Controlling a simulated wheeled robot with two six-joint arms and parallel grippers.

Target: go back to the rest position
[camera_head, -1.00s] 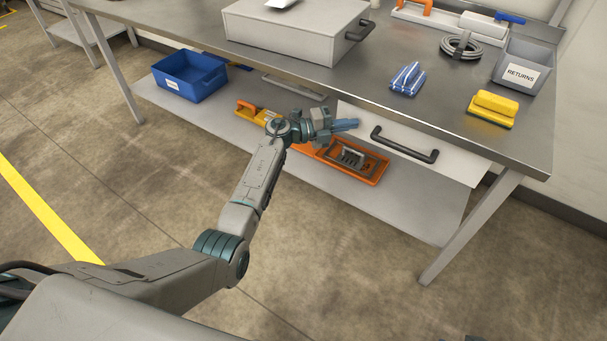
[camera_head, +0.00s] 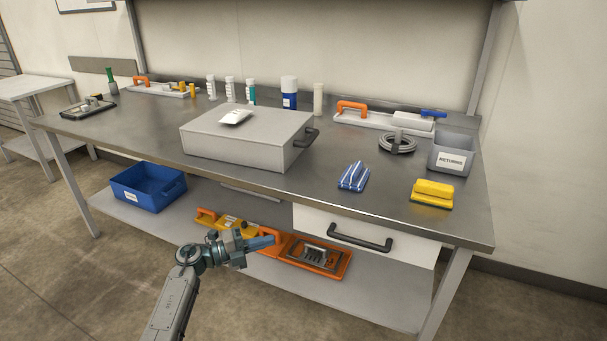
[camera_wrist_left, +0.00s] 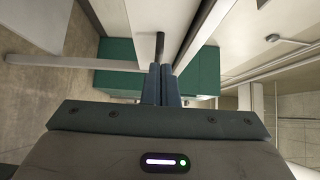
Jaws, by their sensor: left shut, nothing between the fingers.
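My left gripper (camera_head: 262,242) is shut and empty in the head view. It is held in front of the table, left of the white drawer's dark handle (camera_head: 360,238) and in line of sight with the lower shelf. In the left wrist view its two fingers (camera_wrist_left: 161,84) are together with nothing between them. A dark bar and pale panels show beyond the fingertips. My right gripper is not in view.
The steel table (camera_head: 420,220) holds a grey case (camera_head: 235,145), a grey RETURNS bin (camera_head: 451,160), a yellow sponge (camera_head: 433,192) and a blue-striped packet (camera_head: 354,176). A blue bin (camera_head: 148,187) and an orange tray (camera_head: 317,257) are on the lower shelf (camera_head: 350,297).

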